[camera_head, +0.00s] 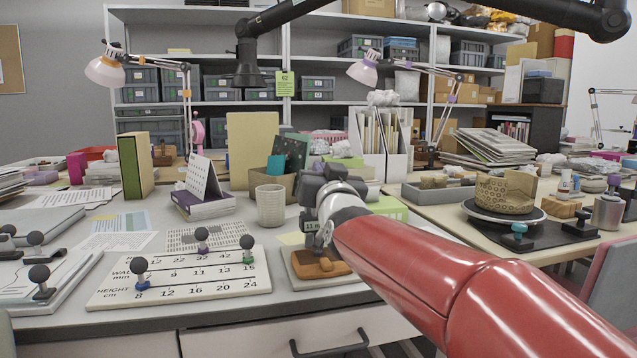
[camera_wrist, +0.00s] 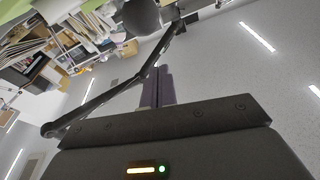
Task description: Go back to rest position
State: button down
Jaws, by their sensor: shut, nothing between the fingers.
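My gripper (camera_head: 325,183) is over the near middle of the desk in the head view, at the end of my red arm. It is partly hidden by the wrist, and no object shows in it. In the wrist view its two fingers (camera_wrist: 157,86) are together and empty, with ceiling lights beyond them. A brown wooden piece (camera_head: 320,263) lies on a pale board just below the wrist. A tan patterned pot (camera_head: 504,194), with an uneven rim, stands on a turntable (camera_head: 488,216) at the right, apart from my gripper.
A white board with number rows and knobbed pegs (camera_head: 185,287) lies at front left. A pale cup (camera_head: 270,204) stands left of my gripper, with a green box (camera_head: 388,208) at its right. A black jointed arm (camera_head: 285,14) hangs overhead; a dark jointed arm (camera_wrist: 105,97) crosses the wrist view.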

jog(key=s+d+f+g+h+p, duration=0.1)
jog(key=s+d+f+g, duration=0.3)
jog(key=s+f, duration=0.4)
jog(key=s+d+f+g+h+p, duration=0.2)
jog(key=s+d+f+g, duration=0.3)
jog(key=s, duration=0.9)
jog(key=s+d+f+g+h+p, duration=0.2)
jog(key=s+d+f+g, duration=0.3)
jog(key=s+d+f, duration=0.3)
jog(key=s+f+p, duration=0.1)
jog(key=s+f, duration=0.3)
jog(key=shift+m, duration=0.4)
jog(key=shift+a, duration=0.15)
